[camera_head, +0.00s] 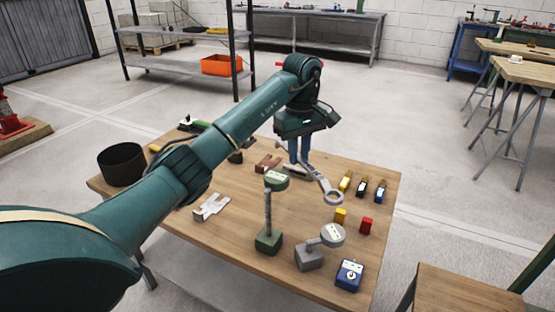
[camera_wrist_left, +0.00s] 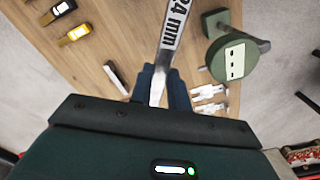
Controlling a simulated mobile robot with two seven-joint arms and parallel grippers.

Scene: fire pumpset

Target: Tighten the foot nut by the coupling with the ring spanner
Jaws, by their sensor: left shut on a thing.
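A grey ring spanner (camera_head: 322,180) is held by my left gripper (camera_head: 299,158) above the wooden table, with its ring end pointing down and to the right in the head view. In the left wrist view the spanner (camera_wrist_left: 176,32), marked "24 mm", runs up from between the dark fingers of my left gripper (camera_wrist_left: 160,86), which are shut on it. I cannot make out the foot nut or the coupling in either view. My right gripper is not in view.
A red machine (camera_head: 10,122) stands at far left.

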